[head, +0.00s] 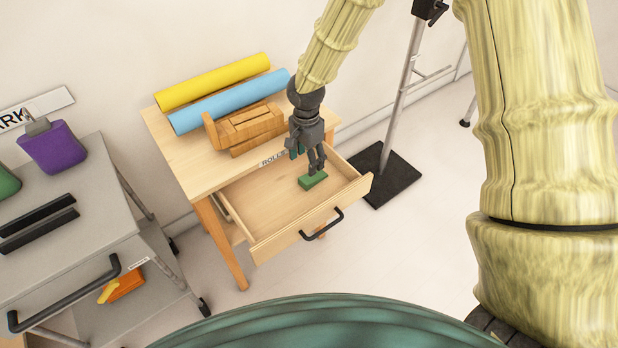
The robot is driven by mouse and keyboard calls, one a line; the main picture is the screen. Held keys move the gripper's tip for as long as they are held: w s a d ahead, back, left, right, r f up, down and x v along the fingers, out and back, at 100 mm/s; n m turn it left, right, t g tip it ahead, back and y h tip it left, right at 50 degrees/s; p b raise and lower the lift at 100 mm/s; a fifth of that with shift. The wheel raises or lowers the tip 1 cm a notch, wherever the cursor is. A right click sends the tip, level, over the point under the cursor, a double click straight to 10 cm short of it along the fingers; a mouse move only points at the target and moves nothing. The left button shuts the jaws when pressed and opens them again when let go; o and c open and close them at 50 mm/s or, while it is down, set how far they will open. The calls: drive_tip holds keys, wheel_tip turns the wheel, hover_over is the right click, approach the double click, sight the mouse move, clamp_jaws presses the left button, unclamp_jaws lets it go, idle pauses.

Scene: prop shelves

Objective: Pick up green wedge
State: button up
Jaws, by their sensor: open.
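The green wedge (312,181) lies on the floor of the open wooden drawer (262,200), toward its right side. My gripper (314,168) points down into the drawer, with its dark fingers just above the wedge. The gripper is open and partly covers the far side of the wedge. I cannot tell whether a fingertip touches the wedge.
The drawer front with a black handle (322,224) and the side walls surround the wedge. On the wooden table (183,150) lie a yellow roll (212,82), a blue roll (228,101) and a wooden block object (243,128). A black stand base (386,173) is at right.

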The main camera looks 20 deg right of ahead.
sight(310, 178)
drive_tip(key=shift+w+d+f+p, duration=0.1)
drive_tip(key=shift+d+f+p, duration=0.15)
drive_tip(key=shift+f, duration=1.15)
drive_tip(key=shift+s+d+f+p, duration=0.15)
drive_tip(key=shift+f+p, duration=0.15)
drive_tip(key=shift+f, duration=1.15)
drive_tip(key=shift+w+d+f+p, duration=0.2)
drive_tip(key=shift+f+p, duration=0.1)
drive_tip(key=shift+f, duration=1.1)
drive_tip(key=c, duration=1.1)
drive_tip(key=shift+r, duration=0.1)
